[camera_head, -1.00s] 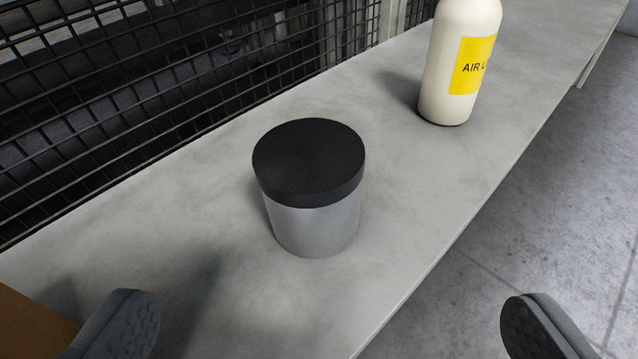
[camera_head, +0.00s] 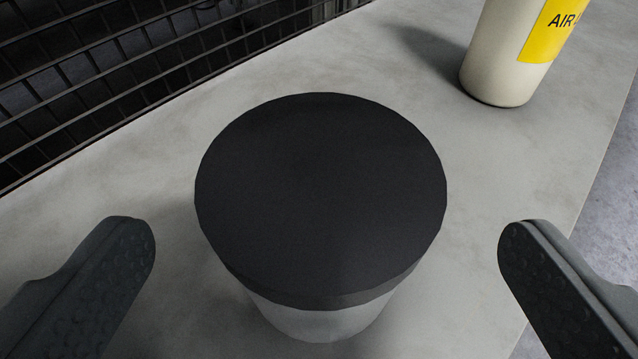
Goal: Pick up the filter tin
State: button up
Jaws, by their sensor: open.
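The filter tin (camera_head: 320,200) is a silver-grey cylinder with a wide black lid. It stands upright on the grey shelf top in the middle of the head camera view. My gripper (camera_head: 325,250) is open, with one grey padded finger to the left of the tin and the other to the right. There is a visible gap between each finger and the tin, and neither seems to touch it. The lid hides most of the tin's silver body.
A cream bottle (camera_head: 497,60) with a yellow "AIR" label stands behind the tin to the right. A dark wire mesh (camera_head: 90,75) runs along the back left of the grey shelf (camera_head: 120,185). The shelf's edge drops to the floor (camera_head: 610,205) at right.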

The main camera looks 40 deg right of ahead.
aim_at(321, 193)
jog(key=shift+b+x, duration=1.2)
jog(key=shift+x, duration=1.45)
jog(key=shift+w+r, duration=0.1)
jog(key=shift+a, duration=0.1)
jog(key=c, duration=1.2)
